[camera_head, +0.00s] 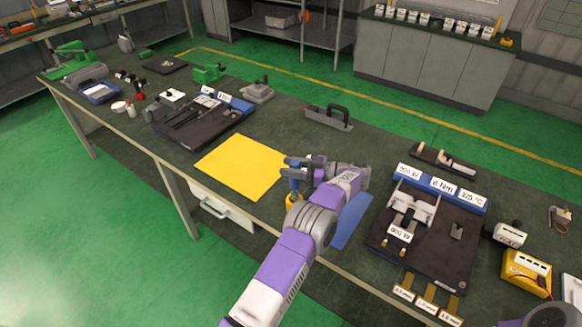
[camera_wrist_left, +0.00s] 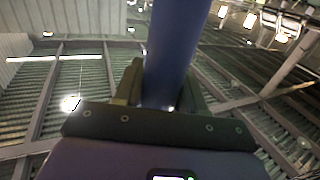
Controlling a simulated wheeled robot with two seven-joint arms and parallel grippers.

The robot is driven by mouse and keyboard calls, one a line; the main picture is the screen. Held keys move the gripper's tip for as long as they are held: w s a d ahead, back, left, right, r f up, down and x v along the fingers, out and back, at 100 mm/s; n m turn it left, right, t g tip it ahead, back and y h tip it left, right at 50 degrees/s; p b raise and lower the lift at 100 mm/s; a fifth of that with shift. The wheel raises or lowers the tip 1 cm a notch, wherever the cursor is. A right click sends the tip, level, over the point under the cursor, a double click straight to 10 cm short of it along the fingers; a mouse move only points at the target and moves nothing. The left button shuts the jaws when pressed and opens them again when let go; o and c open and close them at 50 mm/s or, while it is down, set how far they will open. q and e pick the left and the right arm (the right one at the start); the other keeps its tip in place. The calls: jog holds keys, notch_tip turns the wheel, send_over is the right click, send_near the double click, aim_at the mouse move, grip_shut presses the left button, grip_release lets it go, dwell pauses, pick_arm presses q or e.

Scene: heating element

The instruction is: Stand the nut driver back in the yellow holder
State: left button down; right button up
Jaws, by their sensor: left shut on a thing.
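My left gripper (camera_head: 294,168) is above the near edge of the bench, right of the yellow mat. It is shut on the nut driver, whose blue handle (camera_head: 294,184) shows just below the fingers. In the left wrist view the handle (camera_wrist_left: 172,45) is a thick blue cylinder between the two dark fingers (camera_wrist_left: 165,88). A small yellow piece, apparently the yellow holder (camera_head: 293,199), shows directly below the handle, partly hidden by my arm. I cannot tell whether the driver's tip is inside it. My right gripper is not in view.
A yellow mat (camera_head: 241,166) lies left of the gripper, and a blue strip (camera_head: 351,220) lies right of my arm. A dark fixture board (camera_head: 447,252) with labels stands further right, beside a yellow box (camera_head: 526,268). A grey handled block (camera_head: 328,118) stands behind the gripper.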

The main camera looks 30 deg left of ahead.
aim_at(291, 181)
pick_arm(q)
jog(key=shift+f+b, duration=2.1)
jog(key=shift+f, duration=0.9)
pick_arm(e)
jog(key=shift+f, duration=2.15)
pick_arm(q)
jog(key=c, duration=0.6)
grip_release()
jog(key=shift+o, duration=0.2)
